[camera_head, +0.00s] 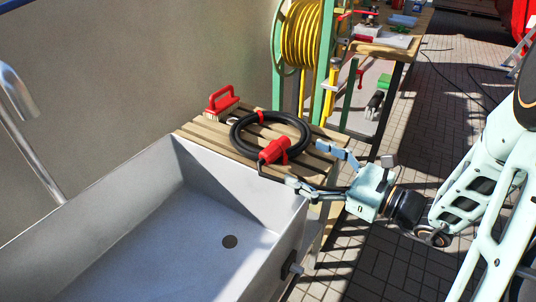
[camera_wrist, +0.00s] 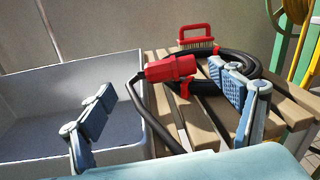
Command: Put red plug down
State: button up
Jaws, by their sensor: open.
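The red plug (camera_head: 275,151) is on the end of a coiled black cable (camera_head: 241,143) that lies on the slatted wooden bench. In the wrist view the red plug (camera_wrist: 170,68) sits ahead of my gripper, at the near left of the coil. My gripper (camera_head: 322,168) is open, with its fingers at the right end of the bench. In the wrist view its fingers (camera_wrist: 168,102) are spread wide on either side of the plug's line, with nothing held between them. Red straps bind the coil. Whether a finger touches the cable cannot be told.
A grey sink (camera_head: 150,255) adjoins the bench (camera_head: 190,130) on the left. A red-handled brush (camera_head: 222,102) stands at the bench's back. A yellow hose reel (camera_head: 302,35) stands behind. A metal tap (camera_head: 30,130) is at the left. Tiled floor is open at the right.

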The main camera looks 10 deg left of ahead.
aim_at(275, 144)
jog(key=shift+w+d+f+m+t, duration=0.2)
jog(key=shift+w+m+t, duration=0.1)
jog(key=shift+w+t, duration=0.15)
jog(key=x, duration=0.5)
jog(key=shift+w+r+b, duration=0.1)
jog(key=shift+b, duration=0.3)
jog(key=b+x, duration=0.1)
jog(key=x, duration=0.3)
jog(key=shift+a+f, duration=0.2)
jog(key=shift+w+a+r, duration=0.1)
jog(key=shift+w+a, duration=0.15)
jog(key=shift+a, duration=0.25)
jog(key=c, duration=1.5)
jog(key=shift+o, duration=0.2)
